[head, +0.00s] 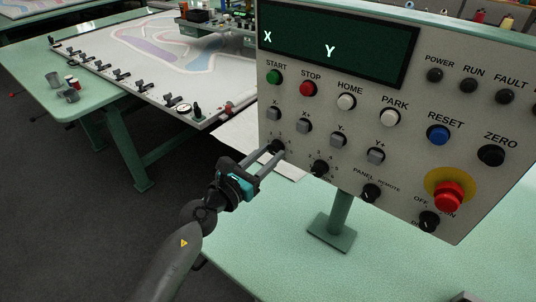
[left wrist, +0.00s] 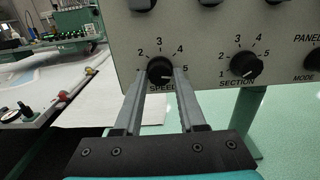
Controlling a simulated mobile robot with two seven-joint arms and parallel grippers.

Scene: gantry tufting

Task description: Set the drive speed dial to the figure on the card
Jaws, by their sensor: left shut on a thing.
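The speed dial (head: 277,147) is a black knob at the lower left of the grey control panel (head: 330,120). In the left wrist view the speed dial (left wrist: 160,68) has SPEED below it, with 2, 3, 4 and 5 readable around it. My left gripper (head: 272,151) is shut on this dial, its two long grey fingers (left wrist: 158,84) on either side. The dial's pointer is too small and partly hidden to read surely. No card with a readable figure shows. My right gripper is not in view.
The section dial (left wrist: 246,65) sits to the right, then the panel/remote dial (head: 371,193). Push buttons line the rows above, and a red emergency stop (head: 448,196) is at the right. The panel stands on a post (head: 340,210) over a green table (head: 300,265).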

